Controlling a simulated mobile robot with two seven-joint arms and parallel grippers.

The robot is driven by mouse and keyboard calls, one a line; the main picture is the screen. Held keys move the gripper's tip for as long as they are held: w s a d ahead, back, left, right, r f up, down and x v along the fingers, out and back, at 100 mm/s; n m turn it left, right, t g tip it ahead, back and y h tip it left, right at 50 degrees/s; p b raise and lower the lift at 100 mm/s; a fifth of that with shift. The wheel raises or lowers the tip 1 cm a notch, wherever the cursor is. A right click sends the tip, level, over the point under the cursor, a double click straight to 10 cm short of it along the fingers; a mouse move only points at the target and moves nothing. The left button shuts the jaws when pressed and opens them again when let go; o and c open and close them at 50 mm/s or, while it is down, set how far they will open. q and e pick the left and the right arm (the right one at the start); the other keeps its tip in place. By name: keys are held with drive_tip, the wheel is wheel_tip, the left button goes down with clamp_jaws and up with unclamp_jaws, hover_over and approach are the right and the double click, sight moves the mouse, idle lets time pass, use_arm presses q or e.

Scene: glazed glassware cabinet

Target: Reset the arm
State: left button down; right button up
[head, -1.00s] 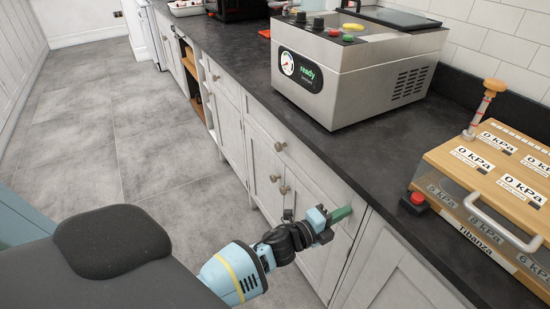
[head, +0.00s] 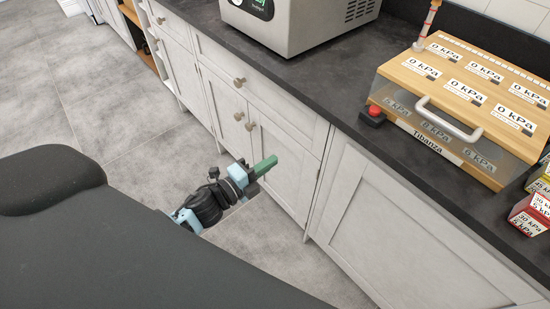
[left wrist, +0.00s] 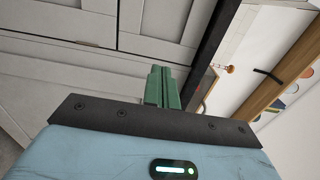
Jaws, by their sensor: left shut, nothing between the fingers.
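My left gripper (head: 266,165) has green fingers and a light blue and black wrist. In the head view it is in front of the white base cabinets, below the counter's front edge, with nothing in it. Its green fingers (left wrist: 162,88) are together in the left wrist view, pointing toward the cabinet fronts and the counter edge. I cannot tell from these frames whether it touches the cabinet. My right gripper is not in view.
White cabinets (head: 365,225) with round knobs stand close by the left gripper. On the dark counter (head: 315,88) are a steel machine (head: 290,30), a wooden-topped box (head: 460,75) labelled Tibanza with a handle, and small boxes at the right. Grey floor (head: 70,110) is clear at left.

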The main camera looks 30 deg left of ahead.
use_arm(q)
drive_tip(key=shift+s, duration=0.1)
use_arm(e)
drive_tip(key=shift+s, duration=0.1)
